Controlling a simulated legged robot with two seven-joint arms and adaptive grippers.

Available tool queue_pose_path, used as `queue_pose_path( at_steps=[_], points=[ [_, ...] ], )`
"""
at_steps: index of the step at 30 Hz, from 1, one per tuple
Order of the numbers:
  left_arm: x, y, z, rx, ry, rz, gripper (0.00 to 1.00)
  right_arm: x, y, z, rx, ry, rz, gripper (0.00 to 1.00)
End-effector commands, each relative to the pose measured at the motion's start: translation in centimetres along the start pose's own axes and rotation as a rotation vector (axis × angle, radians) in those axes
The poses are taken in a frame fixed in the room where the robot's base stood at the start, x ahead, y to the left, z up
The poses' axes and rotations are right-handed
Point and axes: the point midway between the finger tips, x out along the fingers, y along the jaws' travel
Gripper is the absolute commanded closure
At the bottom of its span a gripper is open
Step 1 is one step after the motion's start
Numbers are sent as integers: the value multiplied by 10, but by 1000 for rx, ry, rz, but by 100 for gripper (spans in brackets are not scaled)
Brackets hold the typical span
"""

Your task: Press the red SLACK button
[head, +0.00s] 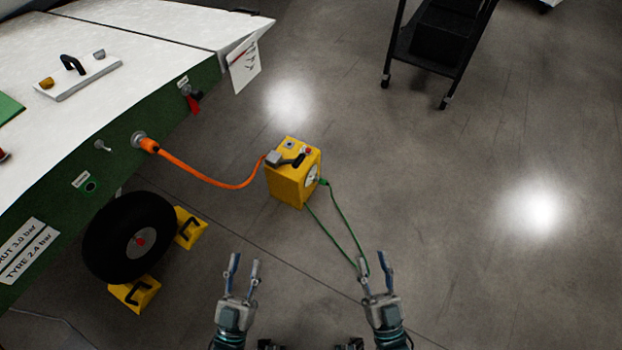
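A yellow box (285,187) stands on the floor in the middle of the head view. On its top are a small red button (308,150), a black handle or lever and grey fittings. Any lettering by the button is too small to read. A round dial (312,175) is on its right side. My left gripper (245,262) is open and empty, below and left of the box in the picture. My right gripper (373,260) is open, below and right of the box. Neither gripper touches the box.
An orange cable (205,178) joins the box to a green and white cart (150,110). A green cable (343,218) loops from the box to beside my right gripper's left finger; contact is unclear. Yellow chocks (190,228) flank a black tyre (112,222).

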Motion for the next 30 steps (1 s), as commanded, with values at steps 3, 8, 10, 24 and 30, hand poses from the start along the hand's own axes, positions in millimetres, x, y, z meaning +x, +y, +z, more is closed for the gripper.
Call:
queue_pose_path(
  at_steps=[3, 8, 10, 24, 30],
  points=[
    [0, 0, -1, 0, 2, 0, 60, 0, 0, -1, 0, 3, 0, 60],
    [0, 0, -1, 0, 3, 0, 60, 0, 0, -1, 0, 3, 0, 100],
    [0, 0, -1, 0, 3, 1, 60, 0, 0, -1, 0, 3, 0, 100],
    [0, 0, -1, 1, 3, 0, 60, 1, 0, -1, -1, 4, 0, 100],
    [0, 0, -1, 1, 3, 0, 60, 1, 0, -1, -1, 4, 0, 100]
  ],
)
